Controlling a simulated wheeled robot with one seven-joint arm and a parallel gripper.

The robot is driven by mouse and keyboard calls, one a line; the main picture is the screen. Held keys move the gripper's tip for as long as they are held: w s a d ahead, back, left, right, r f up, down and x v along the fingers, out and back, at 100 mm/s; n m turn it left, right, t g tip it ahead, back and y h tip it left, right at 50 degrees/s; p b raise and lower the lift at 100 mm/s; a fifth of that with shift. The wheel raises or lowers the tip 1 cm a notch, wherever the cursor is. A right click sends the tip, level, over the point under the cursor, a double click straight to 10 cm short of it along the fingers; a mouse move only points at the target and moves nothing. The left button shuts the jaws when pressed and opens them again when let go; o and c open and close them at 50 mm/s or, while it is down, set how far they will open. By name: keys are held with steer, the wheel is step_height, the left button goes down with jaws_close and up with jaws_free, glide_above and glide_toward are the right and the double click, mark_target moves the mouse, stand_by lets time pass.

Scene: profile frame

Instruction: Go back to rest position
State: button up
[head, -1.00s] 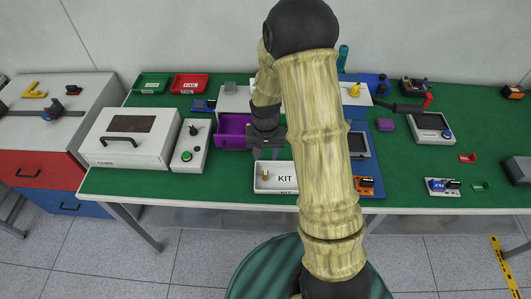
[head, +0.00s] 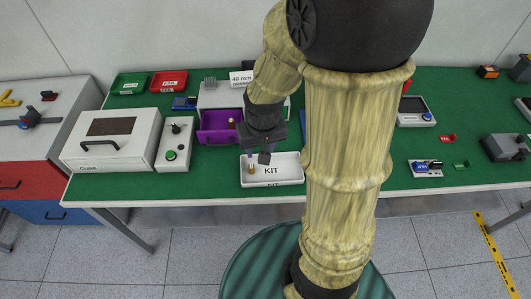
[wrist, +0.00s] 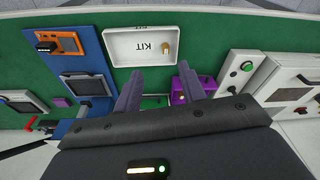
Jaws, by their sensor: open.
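My gripper (head: 262,152) hangs over the green bench, fingers pointing down, beside the open purple drawer and near the back edge of the KIT tray. In the wrist view its two grey fingers (wrist: 158,88) are spread apart with nothing between them. My bamboo-patterned arm fills the middle of the head view and hides part of the bench. The white KIT tray (head: 285,179) holds a small brass-coloured part (head: 251,169). The purple drawer (head: 214,137) stands open with a small part (head: 231,123) in it.
A white oven-like box (head: 110,140) and a control box with a green button (head: 173,147) stand left of the drawer. Red (head: 168,82) and green (head: 129,84) bins are at the back. A blue board (wrist: 85,85) with devices lies beside the tray.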

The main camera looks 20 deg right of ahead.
steer(key=shift+n+t, duration=0.3)
steer(key=shift+n, duration=0.1)
steer(key=s, duration=0.1)
steer(key=s+r, duration=0.2)
steer(key=s, duration=0.1)
steer(key=shift+s+r, duration=0.1)
stand_by(0.9)
